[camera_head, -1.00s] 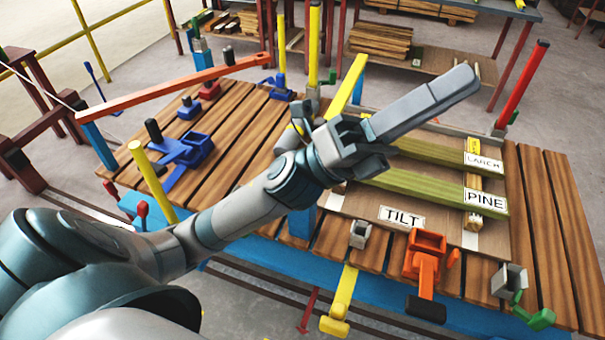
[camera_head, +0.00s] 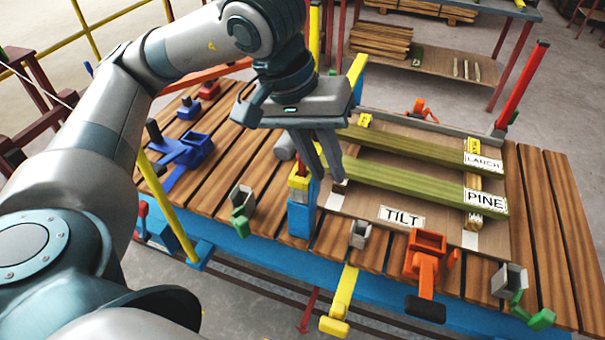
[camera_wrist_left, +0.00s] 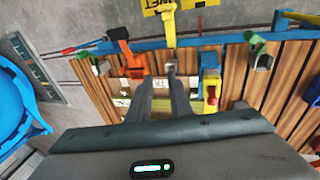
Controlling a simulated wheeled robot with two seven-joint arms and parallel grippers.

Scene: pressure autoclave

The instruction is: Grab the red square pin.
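My left gripper (camera_head: 330,178) points down over the table, its two fingers apart with nothing between them. The fingers (camera_wrist_left: 162,88) also show apart in the left wrist view. A small red piece (camera_head: 302,170) shows at the top of a yellow block on a blue post, just left of the fingertips in the head view. It looks like the red square pin, but its shape is too small to be sure. In the left wrist view a small red spot (camera_wrist_left: 211,102) shows by the yellow block, right of the fingers. My right gripper is out of view.
Green beams labelled LARCH and PINE (camera_head: 430,186) lie right of the gripper on a brown board. An orange clamp (camera_head: 425,262) and grey brackets stand along the front edge. A tall red post (camera_head: 522,85) rises at right, a yellow post (camera_head: 165,208) at left.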

